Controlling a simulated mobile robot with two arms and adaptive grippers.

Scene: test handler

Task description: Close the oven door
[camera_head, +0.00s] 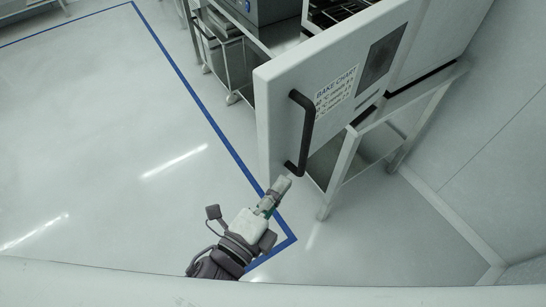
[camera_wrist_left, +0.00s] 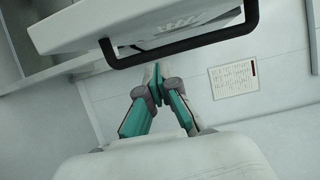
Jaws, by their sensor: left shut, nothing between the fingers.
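The white oven door (camera_head: 284,110) stands swung open in the head view, with a bake chart, a dark window and a black bar handle (camera_head: 306,132) on its face. My left gripper (camera_head: 284,184) is shut and empty, just below the lower end of the handle in that picture. In the left wrist view, the closed fingertips (camera_wrist_left: 152,70) lie just below the black handle (camera_wrist_left: 185,45) in the picture; I cannot tell whether they touch it. The door's edge (camera_wrist_left: 75,28) fills the top of that view. The oven's inside is mostly hidden behind the door. My right gripper is not seen.
The oven rests on a metal stand (camera_head: 345,160) with legs to the floor. A metal cart (camera_head: 230,60) stands behind the door. The floor at left is open, crossed by a blue line (camera_head: 200,100). A wall is at right, and a paper sheet (camera_wrist_left: 233,79) shows in the wrist view.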

